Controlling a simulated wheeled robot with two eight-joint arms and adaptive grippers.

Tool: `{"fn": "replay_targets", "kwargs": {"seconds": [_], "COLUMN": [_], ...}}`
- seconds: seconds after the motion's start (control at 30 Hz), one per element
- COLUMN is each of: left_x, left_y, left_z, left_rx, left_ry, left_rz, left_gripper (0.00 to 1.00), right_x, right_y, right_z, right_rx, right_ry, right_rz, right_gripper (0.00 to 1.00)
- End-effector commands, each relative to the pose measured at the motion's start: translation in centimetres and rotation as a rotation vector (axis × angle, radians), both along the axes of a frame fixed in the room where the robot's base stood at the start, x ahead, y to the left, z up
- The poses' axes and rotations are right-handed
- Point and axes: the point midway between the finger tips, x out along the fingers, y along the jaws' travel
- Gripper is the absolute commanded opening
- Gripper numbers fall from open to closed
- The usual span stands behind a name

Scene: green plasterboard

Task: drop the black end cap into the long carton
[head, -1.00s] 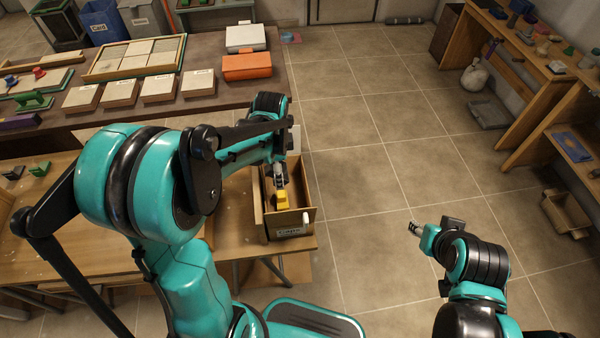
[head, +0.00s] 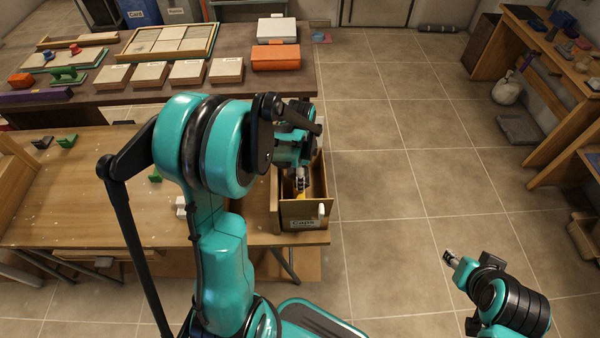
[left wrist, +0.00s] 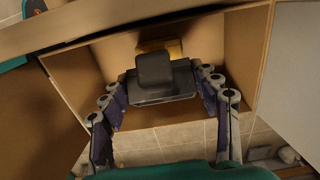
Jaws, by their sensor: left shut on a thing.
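The black end cap (left wrist: 153,82) is between the fingers of my left gripper (left wrist: 163,90) in the left wrist view. The long carton (head: 304,210), labelled "Caps", stands at the right end of the wooden bench in the head view. Its walls also surround the view at the left wrist (left wrist: 238,45). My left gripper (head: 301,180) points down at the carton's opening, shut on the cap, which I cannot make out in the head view. My right gripper (head: 450,257) is over the floor at the lower right, too small to tell open or shut.
A yellow block (left wrist: 161,48) shows behind the cap in the left wrist view. The wooden bench (head: 100,205) carries small green and dark pieces. Behind it, a dark table (head: 165,95) holds boards and an orange box (head: 275,57). The tiled floor (head: 385,150) is clear.

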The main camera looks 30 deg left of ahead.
Motion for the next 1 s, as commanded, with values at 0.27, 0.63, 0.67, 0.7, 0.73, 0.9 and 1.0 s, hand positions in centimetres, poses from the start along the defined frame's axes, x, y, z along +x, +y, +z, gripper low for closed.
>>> {"fn": "replay_targets", "kwargs": {"seconds": [0.27,0.63,0.67,0.7,0.73,0.9,1.0], "left_x": [0.0,0.0,0.0,0.0,0.0,-0.1,-0.1], "left_y": [0.0,0.0,0.0,0.0,0.0,0.0,0.0], "left_z": [0.0,0.1,0.2,0.5,0.8,3.8,6.1], "left_rx": [0.0,0.0,0.0,0.0,0.0,0.0,0.0], "left_ry": [0.0,0.0,0.0,0.0,0.0,0.0,0.0], "left_rz": [0.0,0.0,0.0,0.0,0.0,0.0,0.0], "left_gripper": [0.75,0.86,0.86,0.86,0.86,0.86,0.86], "right_x": [0.0,0.0,0.0,0.0,0.0,0.0,0.0], "right_y": [0.0,0.0,0.0,0.0,0.0,0.0,0.0], "right_z": [0.1,0.1,0.1,0.1,0.1,0.1,0.1], "right_rx": [0.0,0.0,0.0,0.0,0.0,0.0,0.0], "right_ry": [0.0,0.0,0.0,0.0,0.0,0.0,0.0], "right_rz": [0.0,0.0,0.0,0.0,0.0,0.0,0.0], "right_gripper": [0.4,0.4,0.4,0.4,0.4,0.4,0.4]}}
